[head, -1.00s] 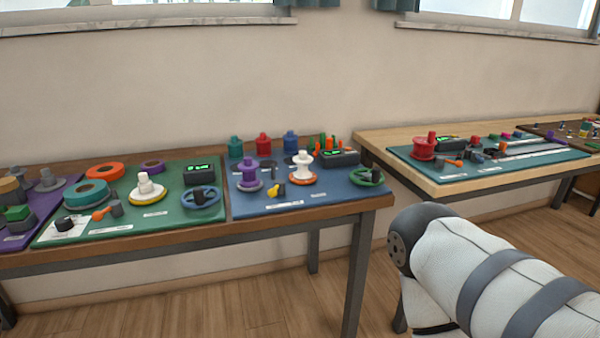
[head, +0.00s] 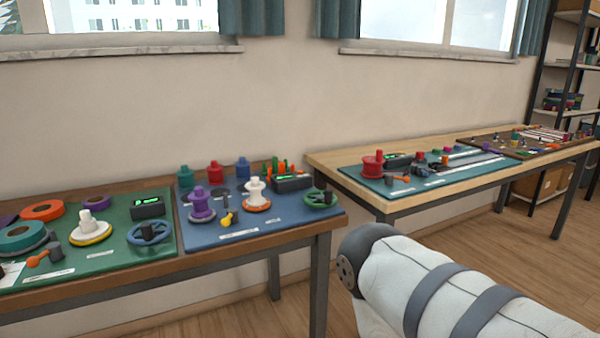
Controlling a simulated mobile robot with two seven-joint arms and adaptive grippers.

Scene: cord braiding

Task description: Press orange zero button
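No part in view can be clearly read as the orange zero button. Black counter boxes with green displays stand on the green mat (head: 147,207), the blue mat (head: 291,183) and the teal mat (head: 397,162). Small orange parts show on the teal mat (head: 405,178) and on the green mat (head: 36,260), each beside a grey piece. They look like levers, but are too small to be sure. Neither gripper is in view; one white arm link of mine fills the lower right.
The dark brown table (head: 250,255) ends near the picture's middle. A gap separates it from the light wood table (head: 325,161). Spools, handwheels and tape rolls crowd the mats. A dark shelf (head: 565,64) stands at the far right. Wooden floor (head: 520,270) shows at the right.

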